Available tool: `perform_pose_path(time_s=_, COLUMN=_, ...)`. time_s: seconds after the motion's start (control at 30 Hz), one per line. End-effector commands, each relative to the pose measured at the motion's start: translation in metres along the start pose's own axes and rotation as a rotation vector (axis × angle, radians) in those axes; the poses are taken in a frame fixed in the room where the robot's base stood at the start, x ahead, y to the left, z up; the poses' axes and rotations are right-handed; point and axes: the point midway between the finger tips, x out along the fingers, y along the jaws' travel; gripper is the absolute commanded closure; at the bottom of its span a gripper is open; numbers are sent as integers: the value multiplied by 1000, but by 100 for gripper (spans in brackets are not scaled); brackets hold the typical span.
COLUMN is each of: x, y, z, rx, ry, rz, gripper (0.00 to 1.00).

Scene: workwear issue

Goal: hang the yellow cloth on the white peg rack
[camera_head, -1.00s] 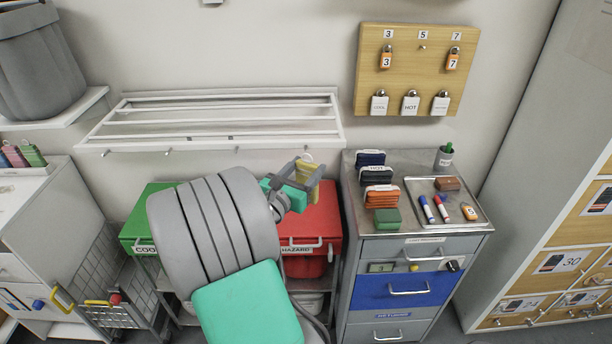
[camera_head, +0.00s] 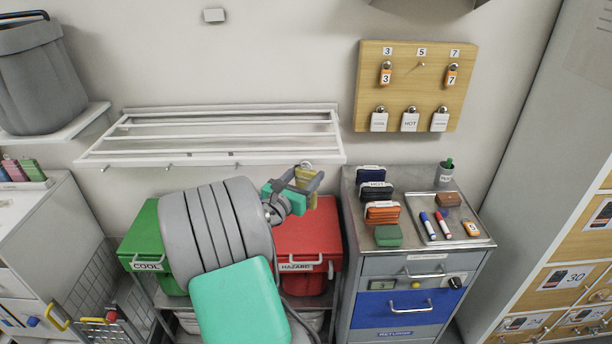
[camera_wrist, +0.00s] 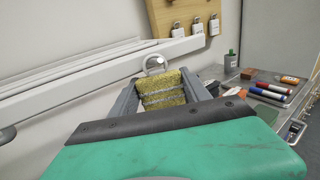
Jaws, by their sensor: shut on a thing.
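The yellow cloth (camera_head: 307,184) is between the fingers of my gripper (camera_head: 308,180). In the wrist view the cloth (camera_wrist: 162,90) is a folded yellow piece with grey stripes and a pale ring at its top. My gripper (camera_wrist: 160,88) is shut on it there. The white peg rack (camera_head: 225,158) is a slatted wall shelf with small pegs along its lower front edge. My gripper holds the cloth just below the rack's right end. In the wrist view the ring shows beside the rack's rail (camera_wrist: 95,75); whether they touch I cannot tell.
A green COOL bin (camera_head: 146,236) and a red HAZARD bin (camera_head: 310,235) stand below the rack. A grey basket (camera_head: 38,78) sits on a left shelf.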

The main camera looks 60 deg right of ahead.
Motion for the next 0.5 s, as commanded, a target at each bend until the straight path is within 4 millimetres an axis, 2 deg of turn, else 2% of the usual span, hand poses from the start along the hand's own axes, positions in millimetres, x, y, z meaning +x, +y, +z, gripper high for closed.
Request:
perform_pose_path(time_s=0.47, x=0, y=-1, z=0, rx=0, ry=-1, rz=-1, gripper=96)
perform_pose_path(time_s=0.5, x=0, y=-1, z=0, rx=0, ry=-1, rz=-1, gripper=43)
